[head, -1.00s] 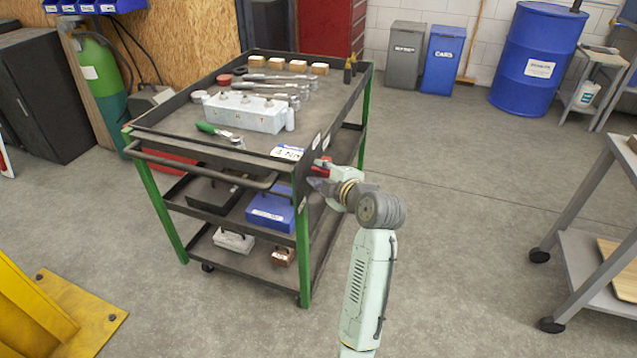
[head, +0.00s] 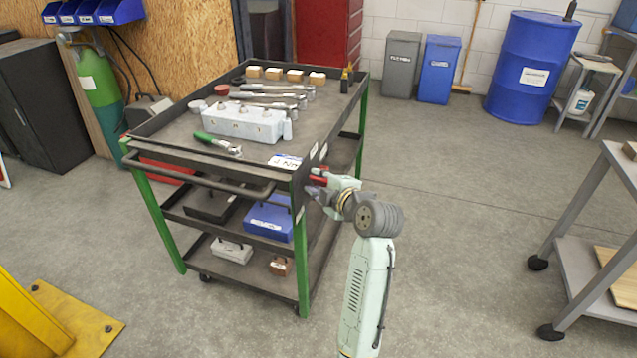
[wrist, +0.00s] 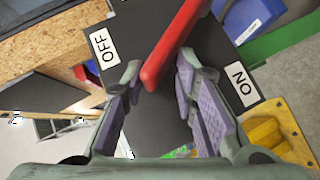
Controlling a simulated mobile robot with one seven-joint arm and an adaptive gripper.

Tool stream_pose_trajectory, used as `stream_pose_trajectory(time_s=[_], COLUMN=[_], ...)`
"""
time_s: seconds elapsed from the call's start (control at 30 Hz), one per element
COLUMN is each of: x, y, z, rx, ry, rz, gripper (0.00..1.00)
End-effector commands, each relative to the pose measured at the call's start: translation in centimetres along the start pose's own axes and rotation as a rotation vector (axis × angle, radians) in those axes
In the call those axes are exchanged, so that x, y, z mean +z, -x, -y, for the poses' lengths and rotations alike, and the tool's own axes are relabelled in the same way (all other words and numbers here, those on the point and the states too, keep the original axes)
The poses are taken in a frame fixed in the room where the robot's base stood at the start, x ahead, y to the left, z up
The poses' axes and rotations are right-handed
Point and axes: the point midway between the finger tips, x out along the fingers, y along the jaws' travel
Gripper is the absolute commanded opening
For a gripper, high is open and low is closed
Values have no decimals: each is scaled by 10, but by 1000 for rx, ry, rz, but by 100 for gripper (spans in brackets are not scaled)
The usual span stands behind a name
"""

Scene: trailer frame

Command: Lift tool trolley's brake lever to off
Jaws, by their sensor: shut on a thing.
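The red brake lever (wrist: 172,45) is on a dark plate on the tool trolley's side. In the wrist view its end lies between my gripper's two fingers (wrist: 158,80), which are shut on it. The white OFF label (wrist: 103,47) is to the left of the lever and the ON label (wrist: 243,85) to the right. The lever's end points between the two labels. In the head view my gripper (head: 318,188) is at the near right corner of the trolley (head: 190,157), just below its top tray. The lever is partly hidden there by my gripper.
The trolley top holds a grey engine block (head: 243,122), several wrenches and a green-handled ratchet (head: 215,142). A blue case (head: 268,218) is on the middle shelf. A grey cart (head: 590,245) stands at the right. The floor between is clear.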

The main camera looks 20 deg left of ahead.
Motion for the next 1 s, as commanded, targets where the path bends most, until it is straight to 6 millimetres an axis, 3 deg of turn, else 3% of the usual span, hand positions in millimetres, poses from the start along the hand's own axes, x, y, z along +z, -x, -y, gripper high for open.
stream_pose_trajectory(time_s=[0.03, 0.33, 0.37, 0.67, 0.83, 1.0], x=[-5, -5, -5, -2, -1, -2], y=[3, 3, 3, 4, 25, 62], z=[-12, -12, -11, -7, -6, -6], rx=[26, 26, 25, 16, 17, 20], ry=[14, 15, 14, 7, 8, 9], rz=[-5, -6, -5, -1, 0, 1], gripper=[0, 0, 29, 30, 30, 30])
